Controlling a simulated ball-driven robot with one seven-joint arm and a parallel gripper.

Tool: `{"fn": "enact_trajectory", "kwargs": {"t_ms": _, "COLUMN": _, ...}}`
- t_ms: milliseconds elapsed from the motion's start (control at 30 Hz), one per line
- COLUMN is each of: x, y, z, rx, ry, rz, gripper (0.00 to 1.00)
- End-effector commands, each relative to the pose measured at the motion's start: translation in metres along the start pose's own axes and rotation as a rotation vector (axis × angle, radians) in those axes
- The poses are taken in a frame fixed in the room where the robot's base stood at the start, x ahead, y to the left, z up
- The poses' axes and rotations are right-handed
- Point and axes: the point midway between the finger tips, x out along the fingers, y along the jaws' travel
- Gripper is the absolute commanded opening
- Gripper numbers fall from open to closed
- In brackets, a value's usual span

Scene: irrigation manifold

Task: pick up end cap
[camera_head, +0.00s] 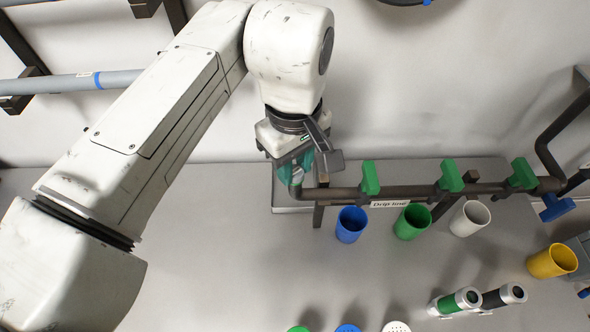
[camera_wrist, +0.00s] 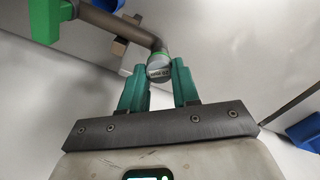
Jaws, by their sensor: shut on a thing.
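The end cap (camera_wrist: 158,73) is a small grey round piece with a printed label, in the wrist view. It sits between the teal fingers of my gripper (camera_wrist: 159,82), which are shut on it from both sides. A green ring shows just behind the cap, at the downturned end of the brown pipe (camera_wrist: 147,37). The cap appears to be at the pipe's end; I cannot tell whether it is attached. In the head view my gripper (camera_head: 297,170) is at the left end of the drip line pipe (camera_head: 343,194), and the cap is mostly hidden by the fingers.
Green valve handles (camera_head: 370,177) line the pipe, close to the right of my gripper. Blue (camera_head: 350,225), green (camera_head: 412,222) and white (camera_head: 469,218) cups stand below it. A yellow cup (camera_head: 552,261) and two cylinders (camera_head: 460,301) are at right. The table's left-middle is clear.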

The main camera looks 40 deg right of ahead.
Motion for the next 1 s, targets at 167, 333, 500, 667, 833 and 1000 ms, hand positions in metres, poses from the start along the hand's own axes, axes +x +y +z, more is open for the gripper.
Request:
{"fn": "enact_trajectory", "kwargs": {"t_ms": 167, "x": 0.000, "y": 0.000, "z": 0.000, "rx": 0.000, "ry": 0.000, "rz": 0.000, "gripper": 0.00}}
{"fn": "enact_trajectory", "kwargs": {"t_ms": 333, "x": -0.005, "y": 0.000, "z": 0.000, "rx": 0.000, "ry": 0.000, "rz": 0.000, "gripper": 0.00}}
{"fn": "enact_trajectory", "kwargs": {"t_ms": 500, "x": -0.017, "y": 0.000, "z": 0.000, "rx": 0.000, "ry": 0.000, "rz": 0.001, "gripper": 0.00}}
{"fn": "enact_trajectory", "kwargs": {"t_ms": 667, "x": -0.034, "y": 0.000, "z": 0.000, "rx": 0.000, "ry": -0.001, "rz": 0.002, "gripper": 0.00}}
{"fn": "enact_trajectory", "kwargs": {"t_ms": 833, "x": -0.058, "y": -0.010, "z": 0.014, "rx": -0.001, "ry": 0.001, "rz": 0.002, "gripper": 0.00}}
{"fn": "enact_trajectory", "kwargs": {"t_ms": 1000, "x": -0.089, "y": -0.025, "z": 0.036, "rx": -0.002, "ry": 0.002, "rz": 0.001, "gripper": 0.00}}
